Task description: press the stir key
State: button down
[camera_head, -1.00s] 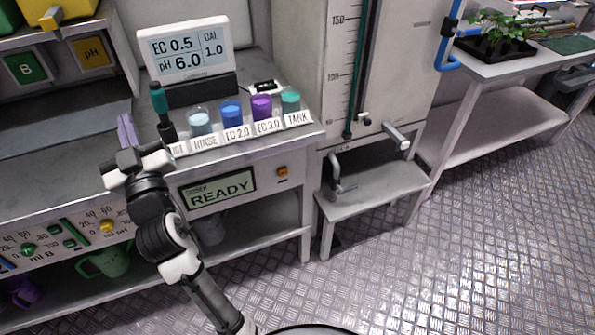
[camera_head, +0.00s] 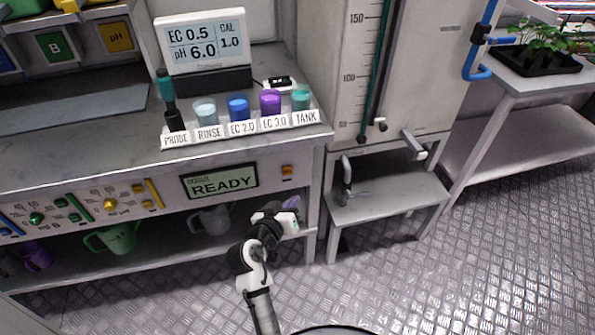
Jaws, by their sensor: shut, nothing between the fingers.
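A small orange key (camera_head: 287,170) sits on the bench front, right of a green display (camera_head: 219,182) that reads READY. Its label is too small to read, so I cannot tell whether it is the stir key. My gripper (camera_head: 292,203) has purple fingers and is shut and empty. In the picture it is below the orange key, in front of the bench's lower shelf opening. It looks apart from the key, though the depth between them is hard to judge.
A rack (camera_head: 220,131) on the bench top holds a probe and several coloured cups. A meter screen (camera_head: 203,45) stands behind it. A small grey step table (camera_head: 390,198) stands to the right. Mugs, one green (camera_head: 112,238), are on the lower shelf.

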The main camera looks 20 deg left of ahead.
aim_at(292, 172)
jog(key=shift+s+d+f, duration=0.1)
jog(key=shift+d+f, duration=0.35)
jog(key=shift+d, duration=0.15)
jog(key=w+a+b, duration=0.1)
jog(key=w+a, duration=0.4)
jog(key=w, duration=0.2)
jog(key=shift+w, duration=0.2)
dwell(1.9)
jog(key=shift+w+a, duration=0.25)
jog(key=shift+w, duration=0.1)
jog(key=shift+w+a+b, duration=0.2)
jog(key=shift+w+b, duration=0.1)
jog(key=shift+w, duration=0.05)
dwell(0.7)
jog(key=shift+s, duration=0.1)
jog(key=shift+s+d, duration=0.5)
jog(key=shift+s, duration=0.1)
